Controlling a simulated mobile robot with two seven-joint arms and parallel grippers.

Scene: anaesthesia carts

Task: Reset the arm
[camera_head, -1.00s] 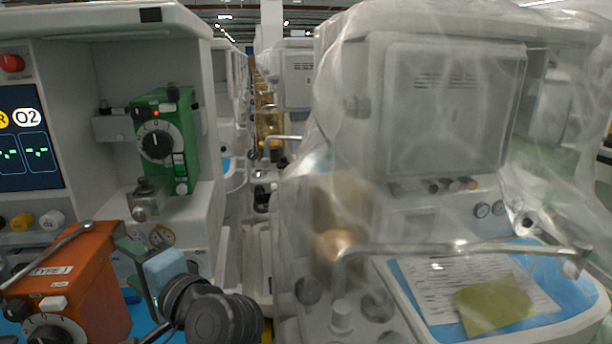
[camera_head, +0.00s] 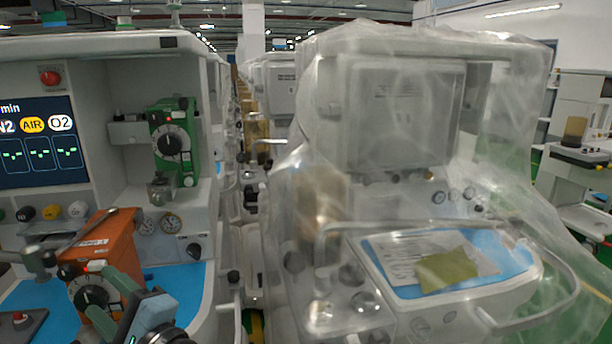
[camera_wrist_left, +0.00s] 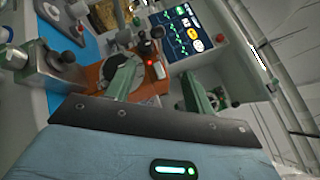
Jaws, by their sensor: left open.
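My left gripper (camera_head: 104,298) is low at the left in the head view. Its two green fingers are apart with nothing between them, in front of the orange vaporizer (camera_head: 117,250). In the left wrist view the open fingers (camera_wrist_left: 160,86) point toward the cart, and the orange vaporizer (camera_wrist_left: 151,84) shows behind them. It stands upright by the blue work surface. Whether a finger touches it I cannot tell. My right gripper is not in view.
A green vaporizer (camera_head: 172,145) is mounted on the left cart, right of its screen (camera_head: 40,140). A blue work surface (camera_head: 180,292) lies below. A plastic-draped machine (camera_head: 400,120) stands at the right, with a narrow gap between.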

